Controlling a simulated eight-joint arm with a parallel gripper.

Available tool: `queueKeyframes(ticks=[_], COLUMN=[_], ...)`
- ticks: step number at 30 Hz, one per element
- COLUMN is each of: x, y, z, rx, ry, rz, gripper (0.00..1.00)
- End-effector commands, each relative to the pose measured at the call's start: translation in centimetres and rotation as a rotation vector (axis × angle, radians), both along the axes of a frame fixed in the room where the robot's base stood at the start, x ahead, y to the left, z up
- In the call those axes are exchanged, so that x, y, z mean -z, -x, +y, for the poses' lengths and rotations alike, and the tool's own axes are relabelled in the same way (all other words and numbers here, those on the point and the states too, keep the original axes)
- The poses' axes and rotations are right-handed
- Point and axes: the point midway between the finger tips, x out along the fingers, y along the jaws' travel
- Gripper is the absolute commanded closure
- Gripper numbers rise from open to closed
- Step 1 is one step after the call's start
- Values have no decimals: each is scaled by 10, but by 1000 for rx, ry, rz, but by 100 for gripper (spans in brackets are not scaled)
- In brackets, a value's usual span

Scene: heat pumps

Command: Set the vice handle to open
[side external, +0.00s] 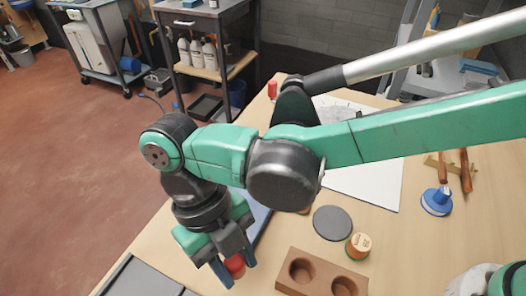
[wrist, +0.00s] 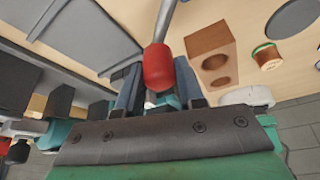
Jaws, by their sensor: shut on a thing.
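The vice handle shows as a red knob (wrist: 158,68) on a grey metal rod (wrist: 166,18) in the wrist view. The red knob also shows low in the side view (side external: 235,265). My gripper (wrist: 158,88) has one finger on each side of the knob and is shut on it. In the side view my gripper (side external: 234,268) points down at the near edge of the bench. The body of the vice is mostly hidden behind my wrist, so I cannot tell how far the handle is turned.
On the wooden bench, a brown block with two round holes (side external: 318,280) stands right of my gripper. Near it are a dark grey disc (side external: 332,223) and a green-and-wood spool (side external: 358,246). A grey tray (side external: 140,277) lies at the lower left. A white sheet (side external: 372,185) lies farther back.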

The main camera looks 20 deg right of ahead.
Motion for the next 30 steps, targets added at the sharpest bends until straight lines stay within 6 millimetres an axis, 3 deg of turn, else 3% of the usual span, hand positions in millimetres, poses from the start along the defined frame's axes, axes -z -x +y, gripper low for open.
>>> queueKeyframes(ticks=[3,4,7,18,30], x=[0,0,0,-3,-47], y=[-1,-1,-1,-2,-19], z=[0,0,0,1,8], rx=[3,3,3,3,4], ry=[1,1,1,1,1], rz=[-3,-3,-3,-1,-2], gripper=[100,64,36,35,35])
